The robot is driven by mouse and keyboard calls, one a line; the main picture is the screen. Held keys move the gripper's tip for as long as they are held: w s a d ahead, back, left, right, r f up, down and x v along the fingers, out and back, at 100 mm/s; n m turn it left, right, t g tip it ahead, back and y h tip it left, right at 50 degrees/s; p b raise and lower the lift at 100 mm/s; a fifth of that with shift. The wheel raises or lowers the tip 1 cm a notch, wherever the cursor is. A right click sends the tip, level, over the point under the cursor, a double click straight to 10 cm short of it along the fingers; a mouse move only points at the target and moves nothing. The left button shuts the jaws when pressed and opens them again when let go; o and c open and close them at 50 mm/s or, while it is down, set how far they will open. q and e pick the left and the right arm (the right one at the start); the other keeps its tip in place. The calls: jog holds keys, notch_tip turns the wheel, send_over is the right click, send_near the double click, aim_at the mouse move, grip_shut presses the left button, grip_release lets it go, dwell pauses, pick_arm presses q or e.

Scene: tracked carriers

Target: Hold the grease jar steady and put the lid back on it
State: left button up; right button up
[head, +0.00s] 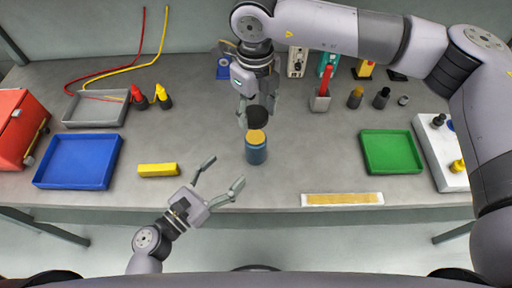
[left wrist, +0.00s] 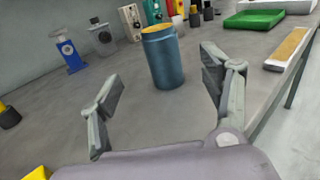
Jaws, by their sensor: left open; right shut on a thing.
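The grease jar (head: 256,153) is a blue-teal cylinder with yellow grease showing at its open top. It stands upright on the grey table near the middle. In the left wrist view the jar (left wrist: 163,62) stands beyond and between my open fingers. My left gripper (head: 219,172) is open and empty, left of and nearer than the jar, apart from it. In the left wrist view my left gripper (left wrist: 160,95) shows both fingers spread. My right gripper (head: 258,104) is shut on the dark round lid (head: 257,117), which appears just above and behind the jar's mouth.
A yellow block (head: 158,170) and a blue tray (head: 78,183) lie to the left. A green tray (head: 418,168) and a yellow-and-white strip (head: 342,199) lie to the right. Several small bottles and devices stand along the back. The table around the jar is clear.

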aim_at(248, 149)
pick_arm(q)
jog(key=x, duration=1.2)
jog(key=shift+d, duration=0.1)
jog(key=shift+c, duration=0.5)
grip_shut()
